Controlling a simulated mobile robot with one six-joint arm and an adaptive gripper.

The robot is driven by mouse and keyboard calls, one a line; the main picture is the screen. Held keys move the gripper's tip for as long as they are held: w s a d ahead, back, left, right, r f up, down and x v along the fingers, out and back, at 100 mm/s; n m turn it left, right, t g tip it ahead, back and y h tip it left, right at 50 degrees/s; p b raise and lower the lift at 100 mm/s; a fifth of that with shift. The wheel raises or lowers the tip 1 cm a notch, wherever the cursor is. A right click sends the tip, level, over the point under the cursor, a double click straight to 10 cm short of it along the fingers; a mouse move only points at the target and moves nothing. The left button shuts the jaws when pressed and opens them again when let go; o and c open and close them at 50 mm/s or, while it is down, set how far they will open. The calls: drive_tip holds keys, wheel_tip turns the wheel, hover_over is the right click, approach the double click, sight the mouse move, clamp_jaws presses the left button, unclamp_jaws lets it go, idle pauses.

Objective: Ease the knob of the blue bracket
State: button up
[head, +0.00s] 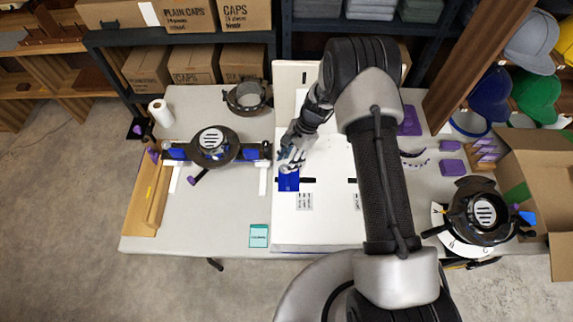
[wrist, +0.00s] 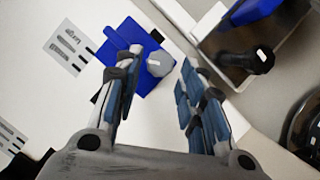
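The blue bracket (head: 289,182) stands on the white board (head: 320,225) in the middle of the table. In the wrist view the bracket (wrist: 128,38) is at the upper left, with a grey faceted knob (wrist: 160,64) at its right side. My gripper (head: 289,163) is just behind the bracket in the head view and hides part of it. In the wrist view my gripper (wrist: 161,72) is open, one finger on each side of the knob's line, with visible gaps to it. I cannot tell how far the fingertips are from the knob in depth.
A dark rail with blue parts and a round black cap form (head: 212,145) stands left of the board. A black knob (wrist: 263,60) shows right of my fingers. A teal box (head: 259,235) lies in front. The table's front left is clear.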

sight(284, 169)
drive_tip(key=shift+x, duration=1.15)
drive_tip(key=shift+c, duration=0.4)
drive_tip(key=c, duration=0.7)
